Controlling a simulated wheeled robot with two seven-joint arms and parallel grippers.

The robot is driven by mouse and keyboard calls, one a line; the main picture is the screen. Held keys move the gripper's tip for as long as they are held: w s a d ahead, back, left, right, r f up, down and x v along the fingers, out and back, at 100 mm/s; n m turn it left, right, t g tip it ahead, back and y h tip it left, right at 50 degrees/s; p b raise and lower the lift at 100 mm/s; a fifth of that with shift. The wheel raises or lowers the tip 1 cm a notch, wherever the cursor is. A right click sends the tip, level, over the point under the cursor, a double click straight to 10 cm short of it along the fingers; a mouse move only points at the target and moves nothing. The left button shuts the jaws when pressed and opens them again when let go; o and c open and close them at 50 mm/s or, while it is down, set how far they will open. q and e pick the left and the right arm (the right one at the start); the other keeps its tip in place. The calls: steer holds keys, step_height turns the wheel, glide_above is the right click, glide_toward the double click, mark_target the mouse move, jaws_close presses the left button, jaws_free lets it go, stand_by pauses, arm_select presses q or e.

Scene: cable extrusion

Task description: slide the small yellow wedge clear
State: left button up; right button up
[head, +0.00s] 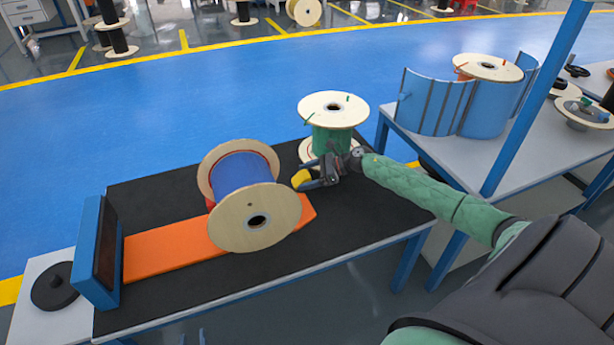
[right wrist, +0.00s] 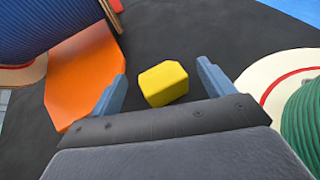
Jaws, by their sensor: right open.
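The small yellow wedge (head: 301,179) is on the black table mat, between the lying reel of blue cable (head: 240,172) and the standing reel of green cable (head: 332,138). My right gripper (head: 314,178) is down at the wedge. In the right wrist view the wedge (right wrist: 163,84) shows between the two spread blue fingers of the right gripper (right wrist: 162,68), with a gap on each side. The blue reel lies on its side over an orange ramp (right wrist: 85,72); black mat separates ramp and wedge. My left gripper is in neither view.
A blue upright stop (head: 96,250) stands at the ramp's left end. The green reel (right wrist: 303,120) is close to the right of my right gripper. Bare mat (head: 350,222) lies in front. A second table (head: 415,150) with a blue guard is at the right.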

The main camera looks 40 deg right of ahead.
steer(key=shift+v, duration=3.85)
